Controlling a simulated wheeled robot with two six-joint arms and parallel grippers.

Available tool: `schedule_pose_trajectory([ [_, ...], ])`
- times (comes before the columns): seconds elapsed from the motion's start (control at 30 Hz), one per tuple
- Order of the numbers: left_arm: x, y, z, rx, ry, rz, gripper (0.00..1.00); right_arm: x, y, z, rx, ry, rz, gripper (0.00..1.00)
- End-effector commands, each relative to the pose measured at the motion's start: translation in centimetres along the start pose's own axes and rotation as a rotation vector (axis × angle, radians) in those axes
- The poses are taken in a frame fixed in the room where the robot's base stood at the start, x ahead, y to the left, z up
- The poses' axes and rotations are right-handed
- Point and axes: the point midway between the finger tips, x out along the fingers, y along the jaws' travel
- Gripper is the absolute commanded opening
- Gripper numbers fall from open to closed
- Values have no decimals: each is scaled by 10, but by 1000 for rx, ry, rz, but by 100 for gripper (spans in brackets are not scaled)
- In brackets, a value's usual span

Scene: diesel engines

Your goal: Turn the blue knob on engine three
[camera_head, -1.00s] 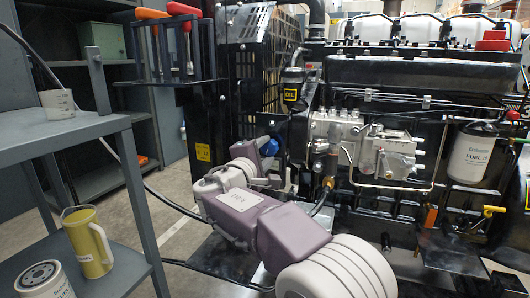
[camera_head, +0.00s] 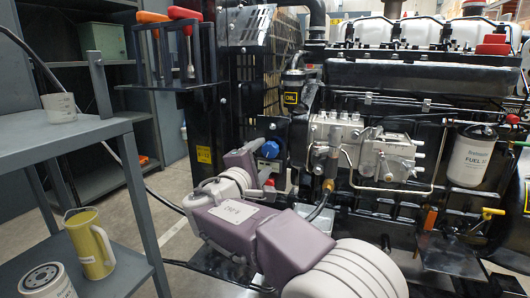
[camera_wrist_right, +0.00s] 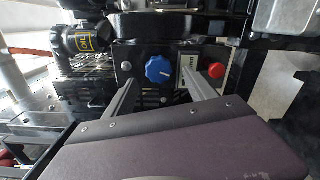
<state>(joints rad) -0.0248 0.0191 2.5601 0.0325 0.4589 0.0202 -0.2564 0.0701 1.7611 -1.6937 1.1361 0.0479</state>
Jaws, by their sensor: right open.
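The blue knob (camera_head: 269,149) sits on a dark panel at the left end of the engine (camera_head: 420,75) in the head view. It shows whole in the right wrist view as a round, ridged blue knob (camera_wrist_right: 159,70). My right gripper (camera_head: 262,166) is in front of the panel, close to the knob. In the wrist view its two fingers are spread, with the knob showing between and just beyond the tips. Nothing is held, and I cannot tell whether a finger touches the knob. My left gripper is not in view.
A red button (camera_wrist_right: 215,71) is beside the knob, just outside one finger. A black cylinder with a yellow OIL label (camera_head: 291,97) is above the panel. A grey shelf cart (camera_head: 70,140) with a yellow jug (camera_head: 90,245) stands at the left. Screwdrivers (camera_head: 187,30) stand in a rack.

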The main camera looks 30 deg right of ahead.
Motion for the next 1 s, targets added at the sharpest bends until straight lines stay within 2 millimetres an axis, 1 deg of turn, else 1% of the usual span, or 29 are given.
schedule_pose_trajectory([
  [0.03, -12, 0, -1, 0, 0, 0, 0, -13, 7, 0, -3, 7, 0, 65],
  [0.1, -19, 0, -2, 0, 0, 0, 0, -28, 7, 0, -3, 7, 0, 65],
  [0.2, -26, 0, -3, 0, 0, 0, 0, -46, 5, 0, -2, 5, 0, 65],
  [0.3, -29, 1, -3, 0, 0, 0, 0, -57, 3, 0, -1, 3, 0, 65],
  [0.37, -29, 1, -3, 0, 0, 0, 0, -60, 2, 0, -1, 1, 0, 65],
  [0.77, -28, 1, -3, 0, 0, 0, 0, -61, 0, 0, -1, 0, -1, 65],
  [0.83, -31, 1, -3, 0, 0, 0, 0, -60, 3, 2, 0, -3, -1, 65],
  [0.87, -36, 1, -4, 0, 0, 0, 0, -58, 7, 5, 0, -9, -3, 65],
  [0.93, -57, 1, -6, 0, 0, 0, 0, -50, 25, 19, 0, -39, -10, 65],
  [0.97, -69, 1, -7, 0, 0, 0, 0, -45, 35, 29, -1, -58, -15, 65],
  [1.0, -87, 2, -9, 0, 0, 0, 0, -37, 46, 43, -13, -89, -27, 65],
])
